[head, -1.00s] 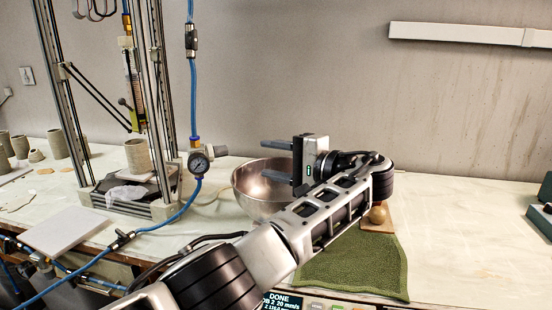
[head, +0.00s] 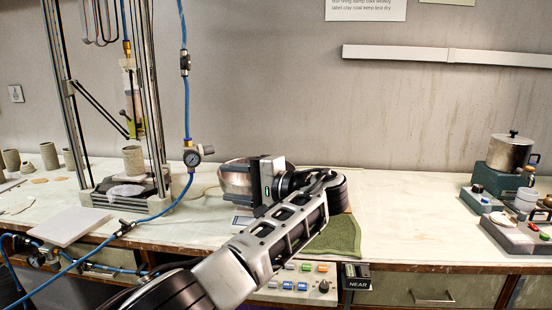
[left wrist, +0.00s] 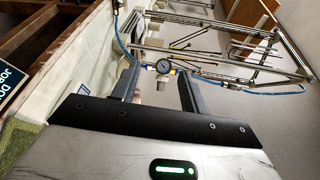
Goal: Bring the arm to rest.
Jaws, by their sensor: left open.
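My left gripper (head: 238,180) is over the middle of the worktable, in front of the metal bowl (head: 232,162), and hides much of it. In the left wrist view its two fingers (left wrist: 157,88) are apart with nothing between them. The arm reaches in from the bottom left of the head view. My right gripper is not in view.
The worktable (head: 400,215) has free room right of the green cloth (head: 345,236). A clay extruder frame (head: 125,190) with a blue hose and gauge (head: 192,159) stands left. A pot (head: 510,152) and control boxes (head: 515,232) stand right.

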